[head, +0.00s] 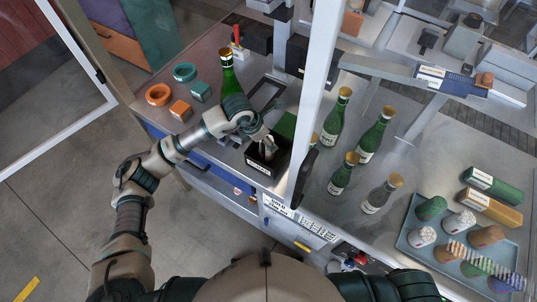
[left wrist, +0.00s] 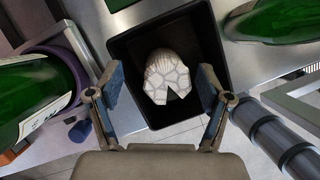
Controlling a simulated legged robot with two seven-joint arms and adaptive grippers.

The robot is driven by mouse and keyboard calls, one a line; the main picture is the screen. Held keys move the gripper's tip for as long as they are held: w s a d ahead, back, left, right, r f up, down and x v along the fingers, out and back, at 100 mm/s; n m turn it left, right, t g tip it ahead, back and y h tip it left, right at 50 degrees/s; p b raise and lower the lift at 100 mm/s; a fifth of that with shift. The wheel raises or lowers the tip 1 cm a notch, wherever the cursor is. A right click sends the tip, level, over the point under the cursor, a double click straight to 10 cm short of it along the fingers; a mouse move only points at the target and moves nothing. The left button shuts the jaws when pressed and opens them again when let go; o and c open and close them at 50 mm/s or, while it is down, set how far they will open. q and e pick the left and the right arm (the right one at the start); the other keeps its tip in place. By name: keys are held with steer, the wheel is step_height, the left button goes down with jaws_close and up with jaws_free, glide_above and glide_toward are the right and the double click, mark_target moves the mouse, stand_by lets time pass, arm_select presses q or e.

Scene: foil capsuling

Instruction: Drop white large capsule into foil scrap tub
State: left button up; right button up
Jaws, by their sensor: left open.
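The black foil scrap tub (head: 275,171) stands near the front edge of the bench with a white label on its front. My left gripper (head: 266,146) is right over it, pointing down. In the left wrist view the open fingers of my left gripper (left wrist: 162,112) are spread wide, with the tub (left wrist: 127,60) below them. The white large capsule (left wrist: 166,77), with a grey pattern and a notch, shows within the tub's outline, apart from both fingers. I cannot tell whether it rests on the tub's floor. My right gripper is out of view.
A green bottle (head: 228,75) stands behind the tub. Teal and orange rings and blocks (head: 158,95) lie to its left. A white upright post (head: 318,95) rises to its right, with several bottles (head: 376,135) beyond. A tray (head: 413,205) holds several capsules at far right.

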arm_select(q)
steer(key=v, duration=1.1)
steer(key=shift+a+r, duration=0.2)
steer(key=shift+r, duration=0.05)
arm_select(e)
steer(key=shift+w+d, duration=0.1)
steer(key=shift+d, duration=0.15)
arm_select(q)
steer(key=shift+d, duration=0.2)
